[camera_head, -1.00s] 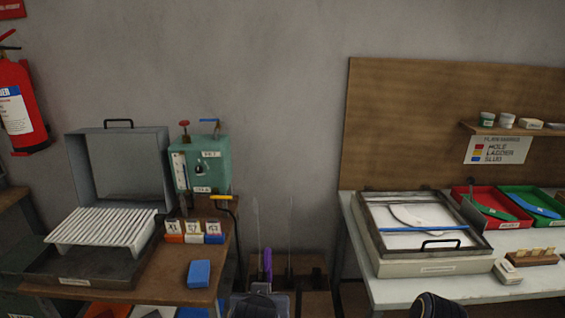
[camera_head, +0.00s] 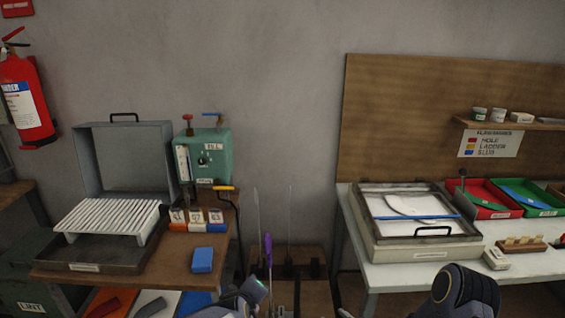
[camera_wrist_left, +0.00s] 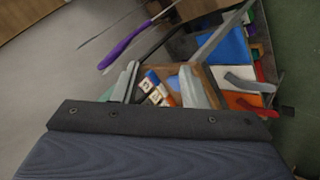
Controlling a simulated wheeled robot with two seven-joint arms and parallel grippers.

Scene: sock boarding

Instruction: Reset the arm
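My left gripper (camera_wrist_left: 160,82) shows in the left wrist view as two pale grey fingers standing apart, with nothing visibly held between them. In the head view part of my left arm (camera_head: 245,297) shows at the bottom middle, below the floor-level wooden rack. Part of my right arm (camera_head: 465,290) shows at the bottom right, in front of the right table; its gripper is out of view. A purple-handled tool (camera_head: 268,246) stands upright by the rack, apart from the left fingers, and also shows in the wrist view (camera_wrist_left: 128,46).
The left bench holds an open grey box with a white slatted rack (camera_head: 108,220), a green control box (camera_head: 206,157), small labelled blocks and a blue block (camera_head: 202,260). The right table (camera_head: 395,276) holds a framed tray (camera_head: 425,248), red and green trays and small blocks.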

